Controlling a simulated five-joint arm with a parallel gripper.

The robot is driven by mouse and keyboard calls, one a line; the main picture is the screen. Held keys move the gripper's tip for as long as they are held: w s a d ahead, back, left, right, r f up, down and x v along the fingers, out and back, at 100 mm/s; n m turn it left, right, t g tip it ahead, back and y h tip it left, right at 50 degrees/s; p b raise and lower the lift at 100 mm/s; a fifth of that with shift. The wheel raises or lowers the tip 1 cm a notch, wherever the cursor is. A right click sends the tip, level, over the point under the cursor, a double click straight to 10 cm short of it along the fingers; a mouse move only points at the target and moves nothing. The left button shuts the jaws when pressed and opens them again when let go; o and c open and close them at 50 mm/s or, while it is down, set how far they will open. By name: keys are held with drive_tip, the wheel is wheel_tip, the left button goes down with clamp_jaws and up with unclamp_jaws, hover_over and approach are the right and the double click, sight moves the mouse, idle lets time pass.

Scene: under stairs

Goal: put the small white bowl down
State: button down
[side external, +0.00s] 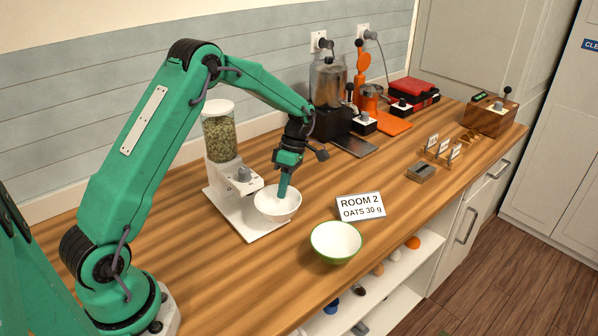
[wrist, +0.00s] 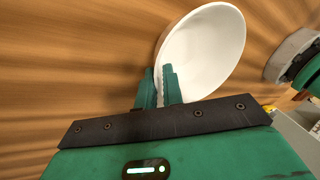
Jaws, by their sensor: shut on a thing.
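The small white bowl (side external: 287,211) is at the front part of the dispenser's white base plate in the side view. My gripper (side external: 283,192) is shut on the bowl's rim, with the fingers pointing down into it. In the wrist view the bowl (wrist: 208,52) shows tilted, with its rim by the two green fingers (wrist: 159,88). The bowl's inside looks white and empty. I cannot tell whether its underside touches the plate or is slightly above it.
A dispenser with a clear jar (side external: 220,137) stands behind the bowl. A grinder (side external: 328,85) and orange machine (side external: 372,100) stand further back. Bare wood (side external: 200,275) lies in front.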

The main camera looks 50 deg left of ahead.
drive_tip(key=shift+w+a, duration=0.5)
drive_tip(key=shift+w, duration=1.8)
drive_tip(key=shift+w+a, duration=0.55)
drive_tip(key=shift+w, duration=1.7)
drive_tip(key=shift+w+a, duration=0.5)
drive_tip(key=shift+w, duration=1.8)
drive_tip(key=shift+w, duration=0.2)
drive_tip(key=shift+s+r, duration=0.1)
drive_tip(key=shift+s, duration=0.25)
approach(271, 211)
drive_tip(key=shift+w+a+f, duration=0.1)
drive_tip(key=shift+w+f, duration=0.2)
drive_tip(key=shift+f, duration=0.45)
drive_tip(key=shift+w+f, duration=0.35)
drive_tip(key=shift+f, duration=0.45)
drive_tip(key=shift+w+a+f, duration=0.1)
drive_tip(key=shift+w+f, duration=0.2)
drive_tip(key=shift+f, duration=0.45)
drive_tip(key=shift+s+d, duration=0.1)
drive_tip(key=shift+s+d, duration=0.15)
drive_tip(key=shift+s, duration=0.6)
drive_tip(key=shift+s+d, duration=0.2)
drive_tip(key=shift+s, duration=0.6)
drive_tip(key=shift+s+f, duration=0.1)
drive_tip(key=shift+s, duration=0.2)
drive_tip(key=c, duration=1.5)
unclamp_jaws()
drive_tip(key=shift+c, duration=0.2)
